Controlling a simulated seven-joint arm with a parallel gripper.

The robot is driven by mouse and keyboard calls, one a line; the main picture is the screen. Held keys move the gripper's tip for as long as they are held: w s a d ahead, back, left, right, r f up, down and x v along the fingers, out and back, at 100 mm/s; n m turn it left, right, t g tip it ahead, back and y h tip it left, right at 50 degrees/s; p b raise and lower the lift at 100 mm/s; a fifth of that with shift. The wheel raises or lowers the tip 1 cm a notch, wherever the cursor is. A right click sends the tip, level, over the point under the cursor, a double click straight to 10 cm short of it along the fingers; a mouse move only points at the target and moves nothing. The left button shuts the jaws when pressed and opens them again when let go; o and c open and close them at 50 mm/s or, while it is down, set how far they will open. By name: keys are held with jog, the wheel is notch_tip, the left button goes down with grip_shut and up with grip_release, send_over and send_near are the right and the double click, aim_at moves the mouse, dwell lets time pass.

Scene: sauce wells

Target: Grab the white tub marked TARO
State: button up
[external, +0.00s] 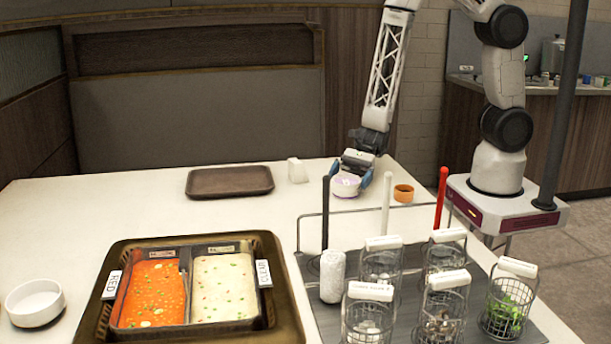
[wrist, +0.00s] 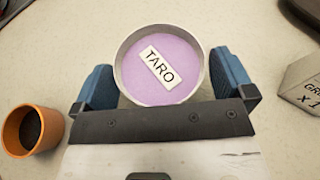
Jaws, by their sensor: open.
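The white tub (external: 346,186) stands on the table in the external view, below my gripper. In the wrist view the tub (wrist: 203,80) shows purple contents and a white label reading TARO. My gripper (wrist: 164,90) is open, with one blue finger on each side of the tub. A narrow gap shows at the left finger; at the right finger I cannot tell whether it touches. In the external view my gripper (external: 357,180) reaches down around the tub.
An orange cup (external: 403,193) stands close beside the tub. A small white block (external: 297,170) and a brown tray (external: 229,194) lie to the left. In front is a rack with wire baskets (external: 368,322) and upright black, white and red handles. A two-part soup pot sits at front left.

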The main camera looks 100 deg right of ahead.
jog(key=shift+w+a+f, duration=0.25)
jog(key=shift+w+a, duration=0.15)
jog(key=shift+a, duration=0.05)
dwell(0.3)
jog(key=c, duration=0.7)
jog(key=shift+r, duration=0.2)
jog(key=shift+r, duration=1)
jog(key=shift+s+r, duration=0.45)
jog(key=shift+r, duration=0.2)
jog(key=s, duration=0.5)
jog(key=s+d+r, duration=0.1)
jog(key=s, duration=0.4)
jog(key=s+d, duration=0.1)
jog(key=s, duration=0.4)
jog(key=shift+r, duration=0.15)
